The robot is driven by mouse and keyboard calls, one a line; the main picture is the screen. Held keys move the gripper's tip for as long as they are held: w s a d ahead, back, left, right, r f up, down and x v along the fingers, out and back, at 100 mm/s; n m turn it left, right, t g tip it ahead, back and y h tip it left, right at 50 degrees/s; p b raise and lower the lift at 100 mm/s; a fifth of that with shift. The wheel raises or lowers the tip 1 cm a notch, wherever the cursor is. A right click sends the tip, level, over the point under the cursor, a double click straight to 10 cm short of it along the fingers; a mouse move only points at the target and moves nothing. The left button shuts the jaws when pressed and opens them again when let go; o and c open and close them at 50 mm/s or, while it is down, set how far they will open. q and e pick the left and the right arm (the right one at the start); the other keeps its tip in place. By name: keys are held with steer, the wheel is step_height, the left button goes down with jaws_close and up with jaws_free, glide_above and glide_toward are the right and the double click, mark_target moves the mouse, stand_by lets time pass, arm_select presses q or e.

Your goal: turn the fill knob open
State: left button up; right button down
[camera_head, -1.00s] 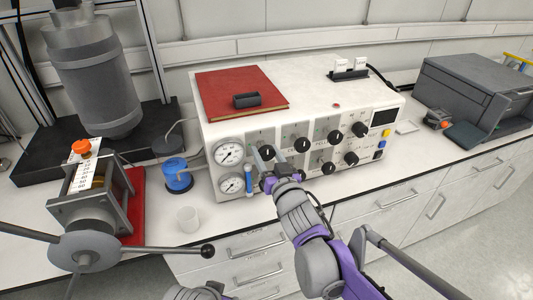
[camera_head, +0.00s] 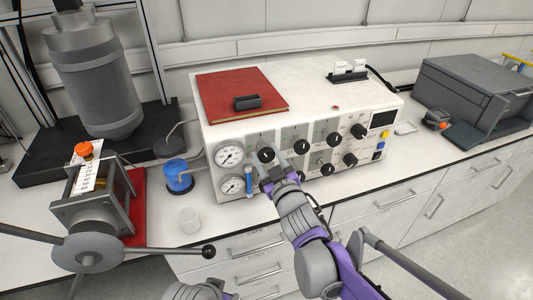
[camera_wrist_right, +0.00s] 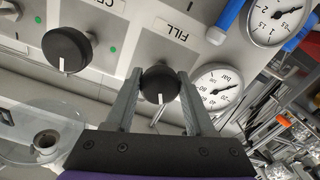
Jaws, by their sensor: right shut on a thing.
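The fill knob (camera_head: 265,155) is the black round knob at the top left of the white control box's front, beside the upper gauge. In the right wrist view the knob (camera_wrist_right: 160,84) sits between my two fingers, near a FILL label (camera_wrist_right: 174,28); its white pointer line runs roughly up and down in that picture. My right gripper (camera_head: 271,162) reaches the panel from the front and is shut on the knob, one finger on each side; it also shows in the right wrist view (camera_wrist_right: 160,90).
The white control box (camera_head: 320,100) carries a red book (camera_head: 240,90) and several other black knobs close by. Pressure gauges (camera_head: 229,154) sit left of the knob, with a blue fitting (camera_head: 249,183) below.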

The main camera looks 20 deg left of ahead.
steer(key=n+p, duration=0.2)
steer(key=n, duration=0.4)
steer(key=shift+r, duration=0.1)
steer(key=n+p, duration=0.2)
steer(key=n, duration=0.4)
steer(key=shift+n, duration=0.3)
stand_by(0.3)
steer(key=c, duration=0.5)
jaws_free()
steer(key=v, duration=1.1)
steer(key=shift+w+b, duration=0.1)
steer(key=shift+b, duration=0.25)
